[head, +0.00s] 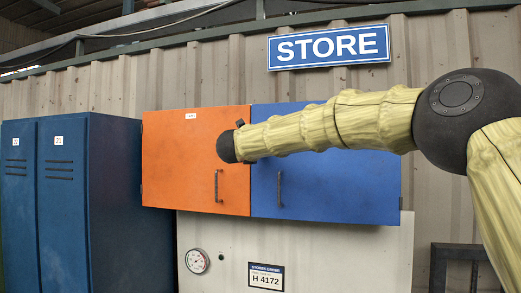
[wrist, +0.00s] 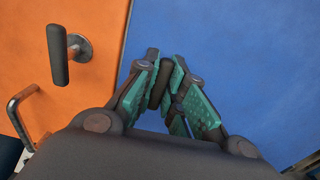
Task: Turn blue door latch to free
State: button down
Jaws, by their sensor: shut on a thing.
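The blue door (head: 340,185) is closed and sits to the right of the orange door (head: 170,160); it also fills the right of the wrist view (wrist: 250,60). My gripper (wrist: 166,62), with teal pads, is at the blue door's left edge. It is shut on the blue door latch (wrist: 158,86), a dark bar largely hidden between the fingers, so its exact angle is hard to tell. In the head view my wrist covers the latch and the gripper.
The orange door has its own dark latch (wrist: 58,55), roughly upright, left of my gripper. Bar handles hang on the orange door (head: 217,186) and the blue door (head: 280,190). Blue lockers (head: 100,200) stand left. A gauge (head: 197,261) is below.

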jog(key=shift+f, duration=0.15)
jog(key=n, duration=0.4)
jog(key=shift+b, duration=0.3)
jog(key=n, duration=0.4)
jog(key=shift+a+n+p, duration=0.1)
jog(key=shift+n+p, duration=0.2)
jog(key=shift+p, duration=0.1)
jog(key=n+p, duration=0.2)
jog(key=n, duration=0.2)
jog(key=shift+f+n+p, duration=0.1)
jog(key=shift+n+p, duration=1)
jog(key=shift+n, duration=1.4)
jog(key=c, duration=1.5)
grip_release()
jog(key=shift+w, duration=0.15)
